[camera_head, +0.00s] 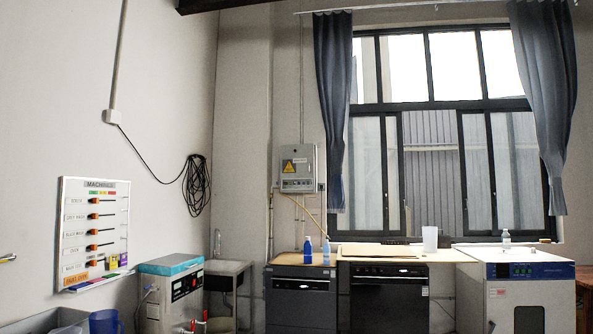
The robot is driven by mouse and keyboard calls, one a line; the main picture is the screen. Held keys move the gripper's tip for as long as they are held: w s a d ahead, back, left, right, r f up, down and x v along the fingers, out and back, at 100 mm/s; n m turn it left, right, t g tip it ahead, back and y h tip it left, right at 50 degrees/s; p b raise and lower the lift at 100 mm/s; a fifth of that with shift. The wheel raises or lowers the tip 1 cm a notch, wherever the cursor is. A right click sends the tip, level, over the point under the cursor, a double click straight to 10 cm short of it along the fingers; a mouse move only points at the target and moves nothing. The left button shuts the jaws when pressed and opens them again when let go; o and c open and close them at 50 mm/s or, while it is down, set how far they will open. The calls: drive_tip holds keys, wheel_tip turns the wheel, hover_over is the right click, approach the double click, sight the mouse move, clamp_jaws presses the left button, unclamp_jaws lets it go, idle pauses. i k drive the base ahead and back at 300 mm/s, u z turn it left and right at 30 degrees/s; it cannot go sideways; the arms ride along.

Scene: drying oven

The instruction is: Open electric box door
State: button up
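The grey electric box (313,165) is mounted on the back wall, left of the window. Its front door (299,185) faces me and looks closed. A yellow warning triangle sign (289,166) is on the door. The door's handle or latch is too small to make out. My gripper is not in view.
Below the box are a counter with blue bottles (308,250) and two dark appliances (301,300) (389,300). A white drying oven (516,300) stands at right. A sink (228,267) and a teal-topped machine (170,300) stand at left. Coiled black cable (197,185) hangs on the wall.

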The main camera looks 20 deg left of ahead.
sight(296, 161)
drive_tip(key=u, duration=0.15)
drive_tip(key=i, duration=0.65)
drive_tip(key=u, duration=0.7)
drive_tip(key=i, duration=1.95)
drive_tip(key=u, duration=0.6)
drive_tip(key=i, duration=2.2)
drive_tip(key=z, duration=0.55)
drive_tip(key=i, duration=2.2)
drive_tip(key=z, duration=0.4)
